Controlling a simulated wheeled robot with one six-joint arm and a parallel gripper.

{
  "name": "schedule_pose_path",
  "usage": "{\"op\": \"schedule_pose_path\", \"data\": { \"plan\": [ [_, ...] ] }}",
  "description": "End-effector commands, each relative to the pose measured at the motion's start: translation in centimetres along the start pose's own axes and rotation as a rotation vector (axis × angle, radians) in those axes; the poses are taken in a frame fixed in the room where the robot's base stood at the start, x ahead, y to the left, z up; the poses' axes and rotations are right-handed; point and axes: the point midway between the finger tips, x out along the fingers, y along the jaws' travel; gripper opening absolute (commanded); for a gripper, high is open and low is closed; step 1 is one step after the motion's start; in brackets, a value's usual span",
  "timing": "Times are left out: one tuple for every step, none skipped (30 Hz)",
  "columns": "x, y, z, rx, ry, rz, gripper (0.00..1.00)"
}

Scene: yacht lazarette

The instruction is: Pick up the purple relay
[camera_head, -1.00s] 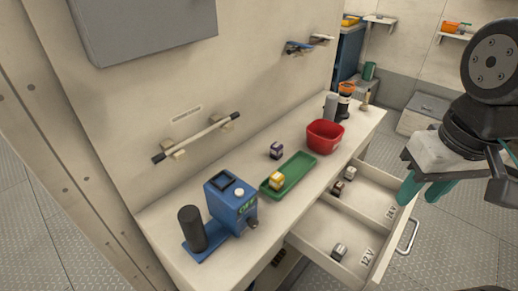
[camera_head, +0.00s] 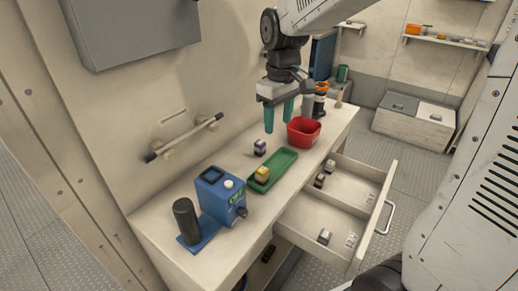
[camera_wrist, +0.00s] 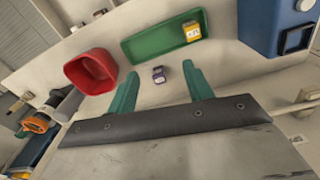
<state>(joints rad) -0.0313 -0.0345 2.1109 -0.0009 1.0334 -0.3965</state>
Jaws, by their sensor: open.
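The purple relay (camera_head: 260,147), a small block with a pale top, stands on the bench between the wall and the green tray (camera_head: 286,158). In the wrist view the relay (camera_wrist: 158,75) lies between the two teal fingertips in the picture, beyond them. My gripper (camera_head: 279,115) is open and empty, above the bench and a little up and right of the relay in the head view. It also shows at the bottom of the wrist view (camera_wrist: 160,86). Nothing hides the relay.
A yellow relay (camera_head: 262,173) sits in the green tray. A red bin (camera_head: 303,132) stands close to my gripper. A blue device (camera_head: 220,195) stands at the near end. An open drawer (camera_head: 318,237) holds several relays. A handrail (camera_head: 184,138) juts from the wall.

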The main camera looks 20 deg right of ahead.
Motion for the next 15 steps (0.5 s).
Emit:
{"op": "schedule_pose_path", "data": {
  "plan": [
    [1.4, 0.6, -1.8, -0.030, -0.012, -0.006, 0.51],
    [2.0, 0.8, -2.8, -0.048, -0.015, -0.007, 0.51],
    [2.8, 1.2, -3.9, -0.070, -0.018, -0.009, 0.51],
    [3.4, 1.4, -4.6, -0.084, -0.020, -0.010, 0.51],
    [4.0, 1.6, -5.3, -0.099, -0.022, -0.011, 0.51],
    [4.6, 1.8, -6.1, -0.114, -0.024, -0.013, 0.51],
    [5.0, 2.0, -6.6, -0.125, -0.025, -0.013, 0.51],
    [5.5, 2.1, -7.0, -0.134, -0.026, -0.014, 0.51],
    [5.9, 2.3, -7.5, -0.143, -0.027, -0.014, 0.51],
    [6.1, 2.3, -7.7, -0.149, -0.027, -0.015, 0.51],
    [6.4, 2.4, -8.0, -0.154, -0.028, -0.015, 0.51],
    [6.7, 2.5, -8.1, -0.159, -0.028, -0.015, 0.51],
    [6.9, 2.5, -8.2, -0.161, -0.029, -0.016, 0.51],
    [7.2, 2.5, -8.3, -0.163, -0.030, -0.016, 0.51],
    [7.7, 2.5, -8.3, -0.164, -0.030, -0.016, 0.51]
  ]
}}
